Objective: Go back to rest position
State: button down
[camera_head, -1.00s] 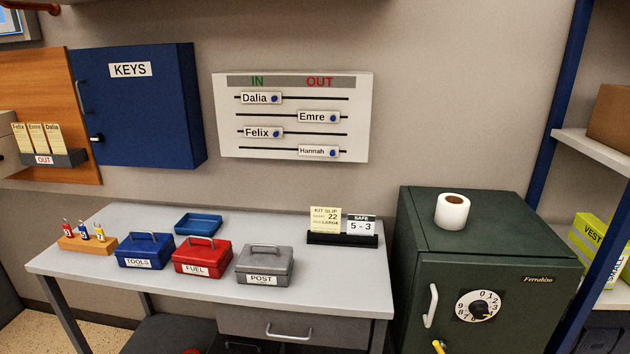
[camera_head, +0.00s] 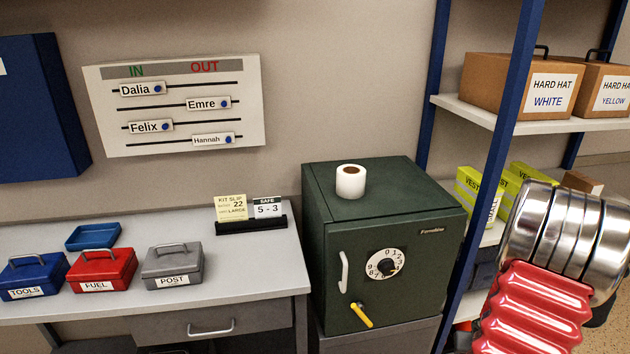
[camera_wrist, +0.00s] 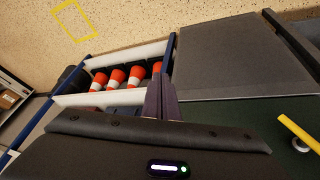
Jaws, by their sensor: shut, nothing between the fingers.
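My gripper (camera_wrist: 163,98) shows in the wrist view, with its two dark fingers together and nothing held between them. The fingers point toward a shelf rack holding several orange-and-white cones (camera_wrist: 115,77), apart from them as far as I can tell. The gripper itself does not show in the head view; there my arm, red bellows and metal rings, fills the lower right. The dark green safe (camera_head: 335,250) stands shut left of my arm, with a white dial and a yellow handle (camera_head: 361,315). A yellow bar, seemingly that handle, shows at the right of the wrist view (camera_wrist: 298,133).
The grey desk (camera_head: 255,265) carries blue, red and grey boxes, a blue tray and a card holder (camera_head: 251,224). A paper roll (camera_head: 351,181) stands on the safe. The blue-framed shelf rack (camera_head: 488,150), with hard hat boxes and vest packs, is close to my arm. Speckled floor (camera_wrist: 150,20) is open beyond.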

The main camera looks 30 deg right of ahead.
jog(key=w+a+r+n+t+y, duration=0.1)
jog(key=a+r+n, duration=0.1)
jog(key=a+r, duration=0.8)
jog(key=w+a+r+n+t+y, duration=0.1)
jog(key=a+r, duration=1)
jog(key=a, duration=1.1)
jog(key=w+a+r+n+y, duration=0.2)
jog(key=a+r+n, duration=0.3)
jog(key=a+r, duration=0.6)
jog(key=w+a, duration=0.1)
jog(key=a, duration=0.4)
jog(key=shift+t, duration=0.4)
jog(key=shift+r, duration=0.1)
